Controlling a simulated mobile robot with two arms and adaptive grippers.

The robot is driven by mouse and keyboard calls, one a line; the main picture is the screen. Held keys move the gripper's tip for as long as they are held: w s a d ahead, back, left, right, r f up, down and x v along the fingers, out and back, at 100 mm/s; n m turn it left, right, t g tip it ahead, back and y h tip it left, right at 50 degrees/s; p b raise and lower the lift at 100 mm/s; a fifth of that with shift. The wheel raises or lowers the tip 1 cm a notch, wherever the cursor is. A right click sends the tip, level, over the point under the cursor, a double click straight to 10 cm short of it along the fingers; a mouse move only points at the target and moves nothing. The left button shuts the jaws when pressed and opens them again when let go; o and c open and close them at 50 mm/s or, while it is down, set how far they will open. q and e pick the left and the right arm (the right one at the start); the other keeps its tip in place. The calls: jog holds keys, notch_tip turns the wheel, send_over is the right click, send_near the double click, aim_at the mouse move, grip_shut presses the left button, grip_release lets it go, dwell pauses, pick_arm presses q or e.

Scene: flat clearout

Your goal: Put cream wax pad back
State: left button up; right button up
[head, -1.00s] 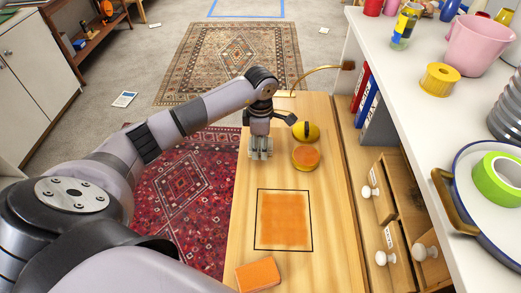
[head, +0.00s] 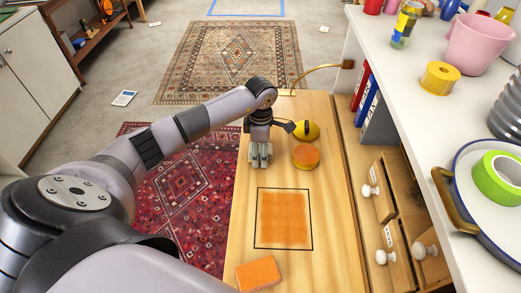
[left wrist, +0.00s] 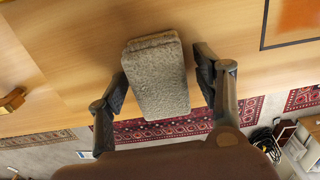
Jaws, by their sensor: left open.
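A rough grey-beige block (left wrist: 158,80) lies between the fingers of my left gripper (left wrist: 162,80) in the left wrist view. The fingers are open, one on each side, with a visible gap on the right. In the head view this gripper (head: 260,155) is over the table's left part, beside a round yellow pad with an orange top (head: 305,155). A yellow oval piece with a dark mark (head: 311,131) is behind that pad. I cannot tell which of these is the cream wax pad. A black-outlined square with an orange patch (head: 283,218) is marked on the table. My right gripper is not in view.
An orange sponge-like block (head: 258,273) lies at the wooden table's (head: 335,235) near edge. A drawer unit (head: 398,210) and a crowded white counter (head: 410,110) stand to the right. Bare wood surrounds the outlined square. The table's left edge drops to a red rug (head: 180,200).

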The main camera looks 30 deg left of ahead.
aim_at(260, 148)
pick_arm(q)
jog(key=shift+r, duration=0.3)
notch_tip(260, 148, up, 10)
jog(key=shift+r+b, duration=0.25)
jog(key=shift+b, duration=0.4)
jog(key=shift+r, duration=0.65)
jog(key=shift+f, duration=0.1)
